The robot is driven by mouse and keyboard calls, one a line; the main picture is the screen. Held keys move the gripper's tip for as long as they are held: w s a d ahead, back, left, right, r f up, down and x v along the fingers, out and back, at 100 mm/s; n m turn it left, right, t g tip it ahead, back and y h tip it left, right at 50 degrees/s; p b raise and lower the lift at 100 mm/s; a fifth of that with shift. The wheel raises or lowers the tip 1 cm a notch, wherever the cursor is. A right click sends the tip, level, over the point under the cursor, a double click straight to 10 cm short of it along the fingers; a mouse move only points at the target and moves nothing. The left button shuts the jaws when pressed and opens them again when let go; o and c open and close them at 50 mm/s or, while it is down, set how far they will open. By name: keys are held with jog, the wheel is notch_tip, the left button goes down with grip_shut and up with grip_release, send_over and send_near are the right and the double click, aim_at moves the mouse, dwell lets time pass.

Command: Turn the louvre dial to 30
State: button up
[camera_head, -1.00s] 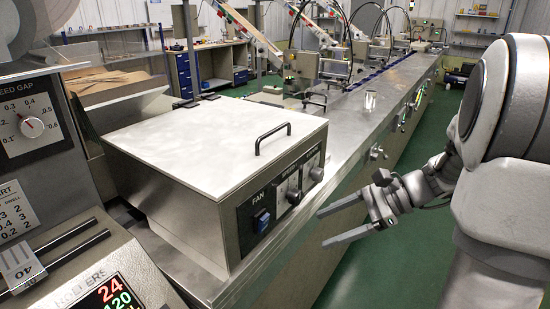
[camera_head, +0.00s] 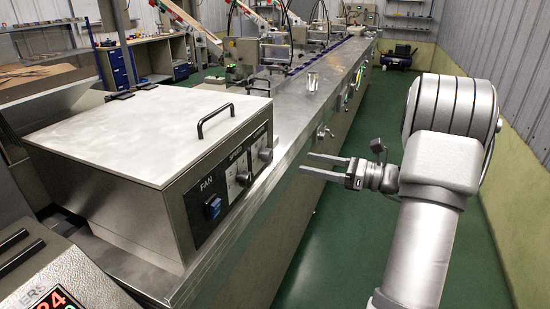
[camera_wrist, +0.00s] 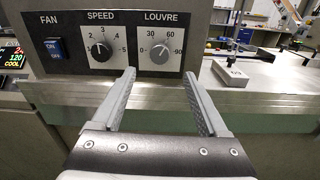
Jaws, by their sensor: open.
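The louvre dial (camera_wrist: 160,54) is a round grey knob on a dark panel, marked 0, 30, 60 and 90. Its pointer looks turned to the upper right, but is too small to read surely. In the head view the louvre dial (camera_head: 265,155) is the far knob on the metal box's front. My gripper (camera_wrist: 160,74) is open and empty, its two fingers spread below and in front of the dial, apart from it. In the head view my gripper (camera_head: 304,163) hangs right of the panel, fingers pointing left.
The speed dial (camera_wrist: 100,52) and blue fan switch (camera_wrist: 54,49) sit left of the louvre dial. A metal ledge (camera_wrist: 250,99) runs below the panel. A small block marked 60 (camera_wrist: 234,72) stands right of it. The green floor (camera_head: 345,235) near my arm is clear.

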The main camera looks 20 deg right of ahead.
aim_at(271, 156)
jog(key=x, duration=1)
jog(key=shift+w+a+b, duration=0.1)
jog(key=shift+b, duration=0.2)
grip_shut()
